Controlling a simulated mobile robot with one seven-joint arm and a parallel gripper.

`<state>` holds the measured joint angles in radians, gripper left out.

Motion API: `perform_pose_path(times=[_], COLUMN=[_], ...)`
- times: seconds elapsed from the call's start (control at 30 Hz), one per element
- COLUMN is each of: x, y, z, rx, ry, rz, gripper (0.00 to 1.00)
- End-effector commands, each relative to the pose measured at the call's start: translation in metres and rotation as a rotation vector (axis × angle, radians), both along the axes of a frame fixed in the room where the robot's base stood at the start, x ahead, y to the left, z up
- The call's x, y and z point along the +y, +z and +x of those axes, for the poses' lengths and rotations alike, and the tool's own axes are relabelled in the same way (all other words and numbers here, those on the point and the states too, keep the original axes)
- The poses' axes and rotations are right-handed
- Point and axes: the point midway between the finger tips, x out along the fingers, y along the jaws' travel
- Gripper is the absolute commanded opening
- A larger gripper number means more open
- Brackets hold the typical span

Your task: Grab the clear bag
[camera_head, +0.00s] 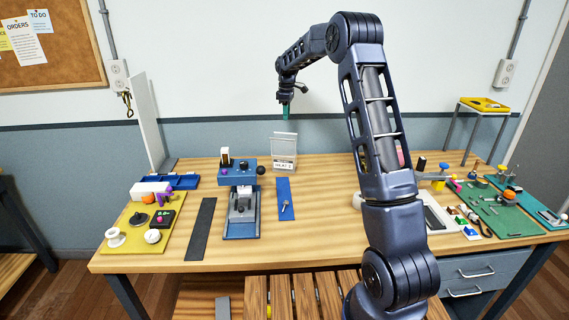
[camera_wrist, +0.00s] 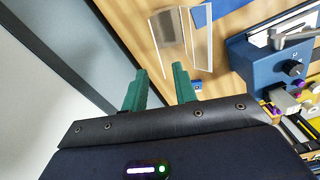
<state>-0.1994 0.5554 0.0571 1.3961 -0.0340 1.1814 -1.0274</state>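The clear bag (camera_head: 284,143) looks like a translucent upright pouch or holder with a white label low on its front. It stands near the back edge of the workbench, close to the wall. In the wrist view, translucent panels (camera_wrist: 169,28) that look like the same thing show beyond the fingertips at the top. My gripper (camera_head: 286,108) hangs above it, apart from it, with green fingers pointing down. In the wrist view my gripper (camera_wrist: 158,82) shows a gap between its fingers, with nothing between them. The bag's exact outline is hard to tell.
A blue press-like machine (camera_head: 239,190) stands left of the bag. A blue strap (camera_head: 284,205) lies in front of the bag and a dark strap (camera_head: 201,228) farther left. A yellow mat (camera_head: 125,232) with parts is left; a green mat (camera_head: 500,210) with tools is right.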

Motion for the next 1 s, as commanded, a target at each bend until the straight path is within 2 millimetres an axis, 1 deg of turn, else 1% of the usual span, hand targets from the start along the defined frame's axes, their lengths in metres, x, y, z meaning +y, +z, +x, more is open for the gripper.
perform_pose_path(times=[0.03,0.2,0.37,0.6,0.83,1.0], x=[0.003,0.007,0.007,0.006,0.006,0.005], y=[-0.006,-0.016,-0.03,-0.063,-0.077,-0.097], z=[0.005,0.011,0.011,0.01,0.009,0.006], rx=[0.004,0.011,0.012,0.012,0.012,0.012], ry=[0.012,0.033,0.033,0.031,0.032,0.033], rz=[0.0,-0.001,-0.002,-0.002,-0.001,-0.002], gripper=[0.28,0.28,0.28,0.28,0.28,0.28])
